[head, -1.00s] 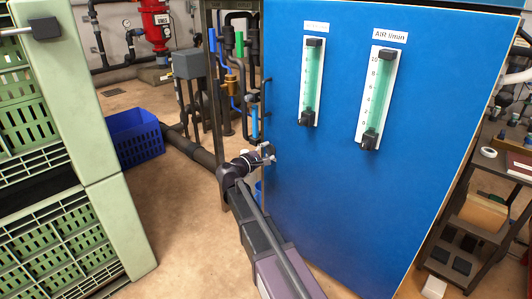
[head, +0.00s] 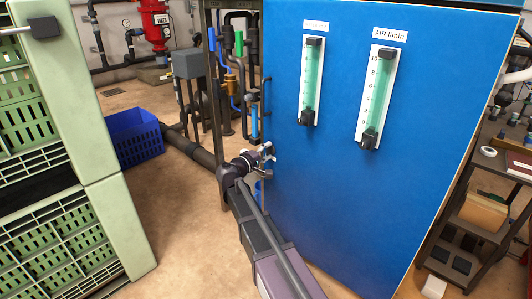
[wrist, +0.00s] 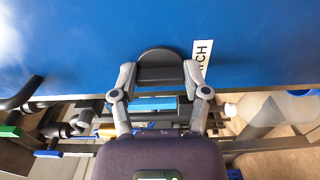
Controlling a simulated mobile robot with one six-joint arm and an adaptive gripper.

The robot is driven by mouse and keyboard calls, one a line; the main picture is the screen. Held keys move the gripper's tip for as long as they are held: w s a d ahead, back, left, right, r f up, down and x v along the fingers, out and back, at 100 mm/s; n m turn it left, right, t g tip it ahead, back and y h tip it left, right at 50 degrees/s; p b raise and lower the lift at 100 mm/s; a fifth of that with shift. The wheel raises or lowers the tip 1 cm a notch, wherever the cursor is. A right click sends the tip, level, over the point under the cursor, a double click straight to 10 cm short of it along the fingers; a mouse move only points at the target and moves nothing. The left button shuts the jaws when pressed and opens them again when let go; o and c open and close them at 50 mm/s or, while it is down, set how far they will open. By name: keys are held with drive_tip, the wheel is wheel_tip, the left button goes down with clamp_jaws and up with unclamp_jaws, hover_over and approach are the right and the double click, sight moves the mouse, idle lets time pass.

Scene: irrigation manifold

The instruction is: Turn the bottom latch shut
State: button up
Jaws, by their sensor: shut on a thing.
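The latch (wrist: 160,65) is a dark grey knob with a rounded back and a straight bar, on the blue panel (wrist: 70,40) in the wrist view. My gripper (wrist: 160,76) has one finger on each side of the bar and is shut on it. A white label ending in "CH" (wrist: 202,56) is beside the right finger, partly covered. In the head view my gripper (head: 267,158) is at the lower left edge of the blue panel (head: 330,200). The latch cannot be made out there.
Pipes and valves (head: 238,80) stand just left of the panel edge. A blue crate (head: 135,138) and a green slatted rack (head: 100,220) are farther left. Two flow gauges (head: 376,95) are higher on the panel. A shelf cart (head: 470,215) is at the right.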

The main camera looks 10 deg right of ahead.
drive_tip(key=shift+s+d, duration=0.15)
drive_tip(key=shift+d, duration=0.05)
drive_tip(key=o, duration=1.2)
drive_tip(key=shift+c, duration=0.2)
drive_tip(key=shift+a, duration=0.1)
drive_tip(key=shift+a, duration=0.1)
drive_tip(key=shift+s+a, duration=0.15)
drive_tip(key=shift+a, duration=0.15)
drive_tip(key=v, duration=1.1)
